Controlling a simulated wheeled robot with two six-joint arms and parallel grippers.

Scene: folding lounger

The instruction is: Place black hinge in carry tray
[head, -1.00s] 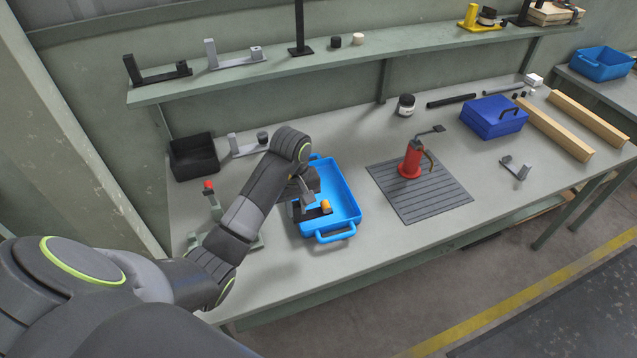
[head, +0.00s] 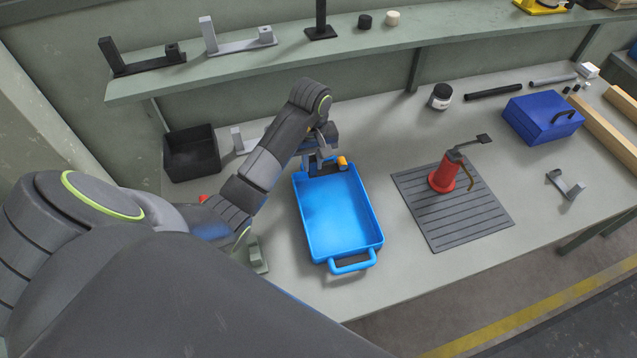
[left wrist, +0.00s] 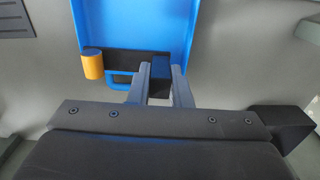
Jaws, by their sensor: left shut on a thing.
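The black hinge, a dark bar with an orange knob (head: 342,162), is at the far end of the blue carry tray (head: 340,222). My left gripper (head: 322,158) is shut on it. In the left wrist view, the hinge's black bar (left wrist: 122,61) lies between the fingers (left wrist: 160,78), with the yellow-orange knob at its left end. It overlaps the tray's end near a blue handle; I cannot tell whether it touches the tray. The visible tray floor is empty. My right gripper is out of view.
A black bin (head: 191,153) stands behind my left arm. A red device (head: 445,174) stands on a ribbed grey mat (head: 452,207) right of the tray. A blue case (head: 541,120) is farther right. A black bracket (head: 142,62) and a grey one (head: 238,42) sit on the shelf.

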